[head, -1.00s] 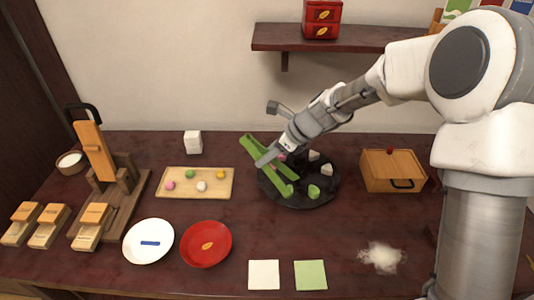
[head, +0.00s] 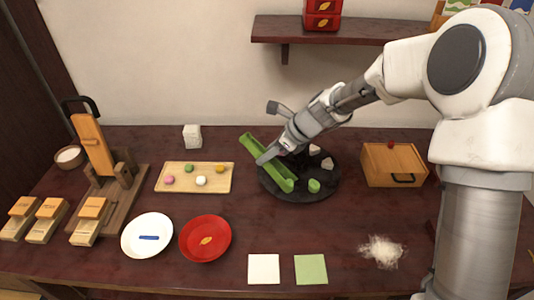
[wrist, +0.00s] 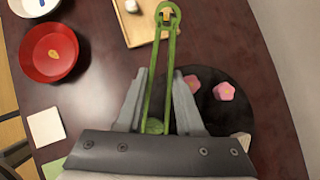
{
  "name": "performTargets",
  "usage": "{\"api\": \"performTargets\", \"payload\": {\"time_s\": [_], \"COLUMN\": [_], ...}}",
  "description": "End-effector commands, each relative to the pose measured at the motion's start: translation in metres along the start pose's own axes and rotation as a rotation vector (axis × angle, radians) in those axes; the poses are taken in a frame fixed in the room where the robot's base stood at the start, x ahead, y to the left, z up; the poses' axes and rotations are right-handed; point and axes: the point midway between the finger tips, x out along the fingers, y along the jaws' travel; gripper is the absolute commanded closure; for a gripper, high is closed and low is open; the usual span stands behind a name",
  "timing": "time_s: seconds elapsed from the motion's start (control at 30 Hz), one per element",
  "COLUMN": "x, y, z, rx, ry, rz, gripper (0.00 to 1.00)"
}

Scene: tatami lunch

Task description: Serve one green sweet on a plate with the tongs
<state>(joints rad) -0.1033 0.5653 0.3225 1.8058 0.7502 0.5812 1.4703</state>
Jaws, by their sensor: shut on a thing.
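My gripper (head: 270,156) is shut on the green tongs (head: 262,158), which slant over the left side of a round black dish (head: 302,196). In the wrist view the fingers (wrist: 161,78) press on both tong arms, with the tongs' looped end (wrist: 172,12) at the top. A green sweet (head: 314,186) sits on the dish, just right of the tongs' lower end. A green shape (wrist: 153,126) shows between the arms in the wrist view; I cannot tell whether the tips touch it. A white plate (head: 133,246) and a red plate (head: 192,249) stand front left.
A wooden tray (head: 215,171) with several small coloured balls lies left of the dish. Pink sweets (wrist: 224,91) lie on the dish, beside whitish ones (head: 327,163). A wooden box (head: 394,165) stands right. White and green squares (head: 310,269) lie in front; the table between is clear.

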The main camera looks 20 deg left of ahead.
Motion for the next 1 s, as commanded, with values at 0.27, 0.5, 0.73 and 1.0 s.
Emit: {"api": "performTargets", "payload": {"time_s": [0.27, 0.5, 0.73, 1.0], "x": [-0.022, -0.045, -0.068, -0.093], "y": [-0.001, -0.001, -0.002, -0.002], "z": [0.017, 0.035, 0.051, 0.071], "rx": [-0.001, -0.001, 0.000, 0.000], "ry": [0.000, -0.001, -0.001, -0.001], "rz": [-0.001, -0.001, -0.001, -0.001], "gripper": [1.00, 1.00, 1.00, 1.00]}}
